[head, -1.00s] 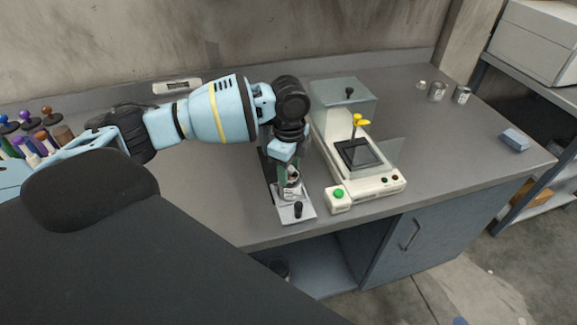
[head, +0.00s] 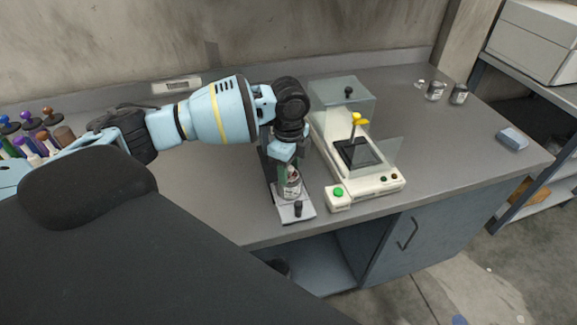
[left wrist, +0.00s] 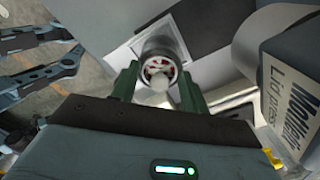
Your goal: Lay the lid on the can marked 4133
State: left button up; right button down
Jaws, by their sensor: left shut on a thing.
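A silver can (head: 290,190) with a pale label and some red stands upright on the pale front plate of the lid press. No number is readable on it. My left gripper (head: 289,170) points down right over the can, its green fingers at the can's top. In the left wrist view, my left gripper (left wrist: 159,88) is shut on a small round thing, which I take for the lid (left wrist: 159,76). A pale round spot shows on it, and the can's top lies right behind it. Whether lid and can touch is hard to tell.
The lid press (left wrist: 292,90) stands close around the gripper. A balance (head: 365,180) with a glass shield is just right of it. Two more cans (head: 435,91) (head: 459,94) and small pale things (head: 419,83) stand at the back right. Bare worktop (head: 205,190) lies left.

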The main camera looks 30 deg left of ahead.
jog(key=shift+r, duration=0.1)
dwell(0.3)
pick_arm(q)
jog(key=o, duration=1.5)
pick_arm(e)
jog(key=shift+d, duration=0.15)
jog(key=shift+w, duration=0.1)
pick_arm(q)
jog(key=shift+r, duration=0.5)
jog(key=shift+r+p, duration=0.6)
jog(key=shift+r, duration=2.4)
pick_arm(e)
jog(key=w+r, duration=0.2)
jog(key=shift+r+t, duration=0.3)
jog(key=shift+t, duration=0.1)
